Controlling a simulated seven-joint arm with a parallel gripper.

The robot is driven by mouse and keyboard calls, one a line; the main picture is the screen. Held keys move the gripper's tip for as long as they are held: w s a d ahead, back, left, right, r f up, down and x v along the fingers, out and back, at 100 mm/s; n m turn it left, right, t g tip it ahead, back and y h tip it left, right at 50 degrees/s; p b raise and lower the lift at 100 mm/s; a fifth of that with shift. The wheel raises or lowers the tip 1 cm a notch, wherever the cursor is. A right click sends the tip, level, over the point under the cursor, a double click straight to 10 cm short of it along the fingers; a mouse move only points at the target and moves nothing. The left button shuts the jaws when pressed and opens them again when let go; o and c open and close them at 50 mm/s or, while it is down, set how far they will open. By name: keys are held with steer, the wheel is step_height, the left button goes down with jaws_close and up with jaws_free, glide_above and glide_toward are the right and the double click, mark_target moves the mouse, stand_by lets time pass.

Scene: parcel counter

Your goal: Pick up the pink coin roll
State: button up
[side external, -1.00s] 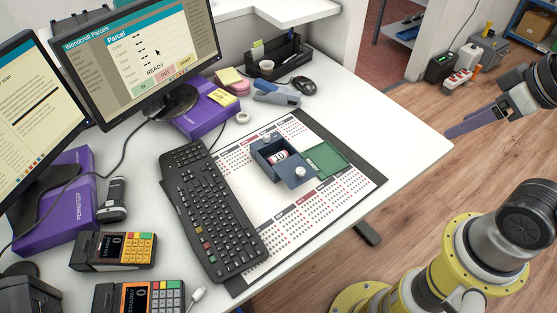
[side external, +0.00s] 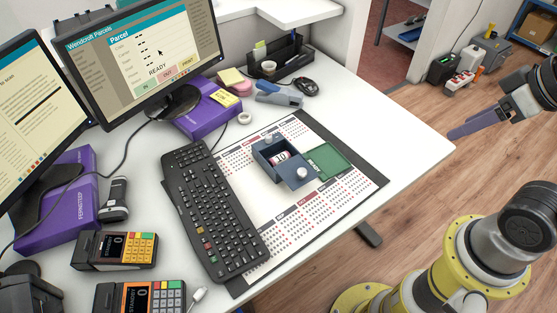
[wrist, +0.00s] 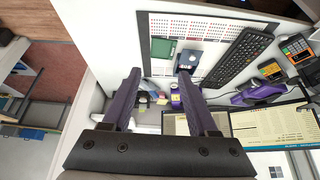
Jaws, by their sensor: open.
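The pink coin roll (side external: 280,157) lies inside the open drawer of a small blue-grey box (side external: 268,150) on the desk calendar mat. Only part of the roll shows, with a white band and dark marking. The drawer front (side external: 300,177) has a round pale knob and faces the lower right. In the wrist view the box (wrist: 188,60) is small and far off, and the roll cannot be made out. My gripper (side external: 452,136) is off to the right, beyond the desk edge and apart from the box. In the wrist view its two purple fingers (wrist: 162,85) are spread and empty.
A green pad (side external: 328,159) lies right beside the box. A black keyboard (side external: 213,215) is to its left. The mat's front part (side external: 310,215) is clear.

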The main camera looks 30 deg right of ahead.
steer(key=shift+c, duration=0.5)
